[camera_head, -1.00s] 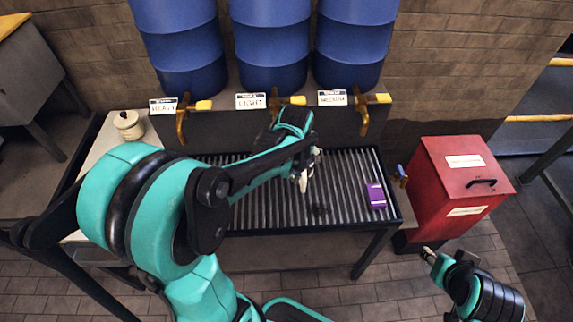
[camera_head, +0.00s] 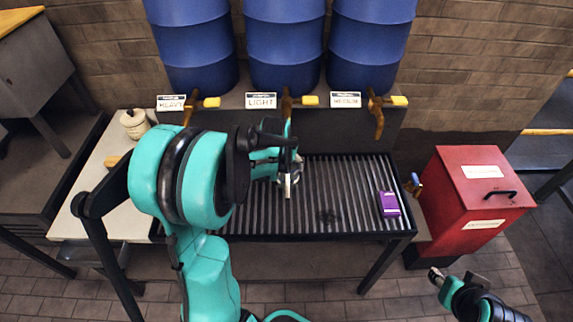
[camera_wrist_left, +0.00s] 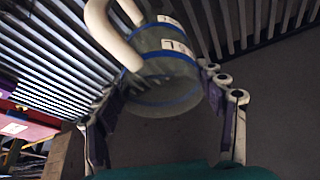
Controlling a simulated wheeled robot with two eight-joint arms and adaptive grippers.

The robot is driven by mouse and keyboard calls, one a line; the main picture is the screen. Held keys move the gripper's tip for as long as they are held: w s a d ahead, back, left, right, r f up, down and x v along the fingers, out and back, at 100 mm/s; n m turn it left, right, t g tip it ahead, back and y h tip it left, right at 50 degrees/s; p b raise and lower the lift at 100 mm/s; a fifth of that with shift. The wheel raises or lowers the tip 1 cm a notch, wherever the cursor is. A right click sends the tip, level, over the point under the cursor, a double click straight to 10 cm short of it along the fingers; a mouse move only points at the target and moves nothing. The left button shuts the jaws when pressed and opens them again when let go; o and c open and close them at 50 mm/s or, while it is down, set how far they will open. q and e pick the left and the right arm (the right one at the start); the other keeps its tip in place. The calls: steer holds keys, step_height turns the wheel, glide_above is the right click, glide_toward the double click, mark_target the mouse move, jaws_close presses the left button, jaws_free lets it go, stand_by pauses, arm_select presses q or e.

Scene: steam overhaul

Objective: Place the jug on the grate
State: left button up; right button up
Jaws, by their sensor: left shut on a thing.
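The jug (camera_wrist_left: 165,80) is see-through with blue bands, pale labels and a cream handle. In the left wrist view it sits between the fingers of my left gripper (camera_wrist_left: 165,110), which is shut on it. In the head view my left gripper (camera_head: 289,172) is over the left-middle part of the grate (camera_head: 350,190). There my arm hides most of the jug, and a pale handle-like part (camera_head: 288,186) shows. I cannot tell whether the jug touches the grate bars. My right gripper (camera_head: 436,276) is low at the right, apart from the grate, its opening unclear.
A purple box (camera_head: 389,204) lies on the grate's right end. Blue barrels (camera_head: 284,45) with taps stand behind, labelled HEAVY, LIGHT and one less legible. A red bin (camera_head: 470,190) stands right. A cream pot (camera_head: 134,124) sits on the left counter. The grate's middle is clear.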

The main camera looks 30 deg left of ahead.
arm_select(q)
steer(key=o, duration=1.7)
steer(key=shift+f, duration=0.1)
steer(key=p+v, duration=0.5)
steer(key=v, duration=0.7)
steer(key=shift+s+d+r+m+t+h, duration=0.15)
steer(key=shift+s+d+r+m+t, duration=0.45)
steer(key=shift+s+d, duration=1.85)
steer(key=shift+s+d+r+m+t+h, duration=0.35)
steer(key=shift+s+d+r, duration=0.45)
steer(key=shift+s+d, duration=1.6)
steer(key=shift+s+d+r+m+t, duration=0.35)
steer(key=shift+s+d+r+t, duration=0.25)
steer(key=shift+s+d, duration=1.85)
